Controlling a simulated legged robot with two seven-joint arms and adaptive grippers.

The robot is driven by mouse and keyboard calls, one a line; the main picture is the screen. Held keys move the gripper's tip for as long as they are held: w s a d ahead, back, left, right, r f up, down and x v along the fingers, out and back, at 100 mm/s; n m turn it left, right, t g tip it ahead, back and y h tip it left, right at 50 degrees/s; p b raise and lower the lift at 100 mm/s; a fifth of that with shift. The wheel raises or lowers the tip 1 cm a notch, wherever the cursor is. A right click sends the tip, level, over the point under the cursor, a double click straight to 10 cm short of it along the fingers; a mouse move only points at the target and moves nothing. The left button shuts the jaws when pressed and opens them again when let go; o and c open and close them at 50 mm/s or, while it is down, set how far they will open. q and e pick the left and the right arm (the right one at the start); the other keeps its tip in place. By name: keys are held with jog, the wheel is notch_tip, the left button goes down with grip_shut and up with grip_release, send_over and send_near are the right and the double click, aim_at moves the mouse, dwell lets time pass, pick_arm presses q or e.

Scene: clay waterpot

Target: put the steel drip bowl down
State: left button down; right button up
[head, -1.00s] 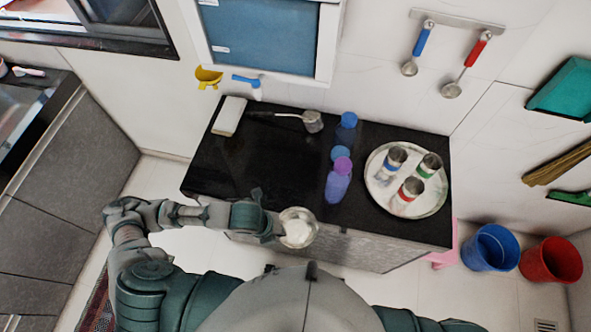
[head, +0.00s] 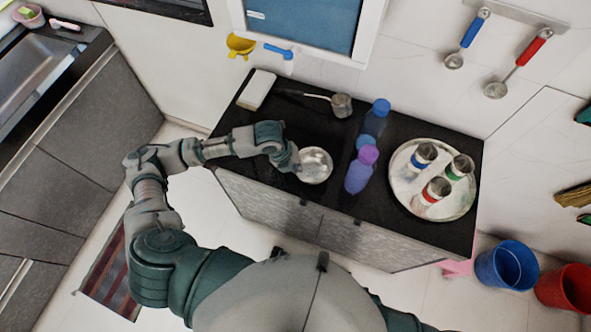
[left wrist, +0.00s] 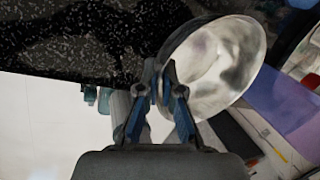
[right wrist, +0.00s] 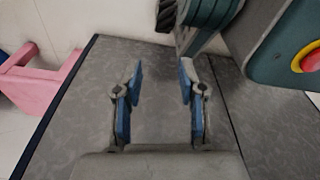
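The steel drip bowl (head: 315,166) is a shiny round bowl at the front part of the black counter top (head: 300,120). My left gripper (head: 292,160) is at the bowl's left side. In the left wrist view the fingers (left wrist: 163,88) are closed on the rim of the bowl (left wrist: 222,65), which looks tilted there. The black speckled counter surface shows close behind it; I cannot tell whether the bowl touches it. My right gripper (right wrist: 160,95) is open and empty in front of the grey cabinet front.
A round steel tray (head: 405,205) with several jars is farther right. A ladle (head: 340,104) and a white block (head: 257,90) lie at the back. Counter left of the bowl is clear.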

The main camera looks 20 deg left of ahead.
aim_at(293, 175)
pick_arm(q)
jog(key=f, duration=0.3)
jog(key=shift+s+a, duration=0.1)
jog(key=shift+a, duration=0.25)
jog(key=c, duration=1.4)
grip_release()
jog(key=shift+a, duration=0.1)
jog(key=shift+o, duration=0.4)
jog(key=shift+d+r, duration=0.1)
jog(key=shift+d, duration=0.2)
jog(key=shift+a+r, duration=0.1)
jog(key=shift+r, duration=0.25)
jog(key=p+v, duration=0.1)
jog(key=v, duration=1)
pick_arm(e)
jog(key=s, duration=0.1)
jog(key=s+f, duration=0.1)
jog(key=s, duration=0.1)
jog(key=shift+d+f, duration=0.1)
jog(key=shift+f, duration=0.2)
pick_arm(q)
jog(key=shift+a, duration=0.2)
pick_arm(e)
jog(key=shift+w, duration=0.1)
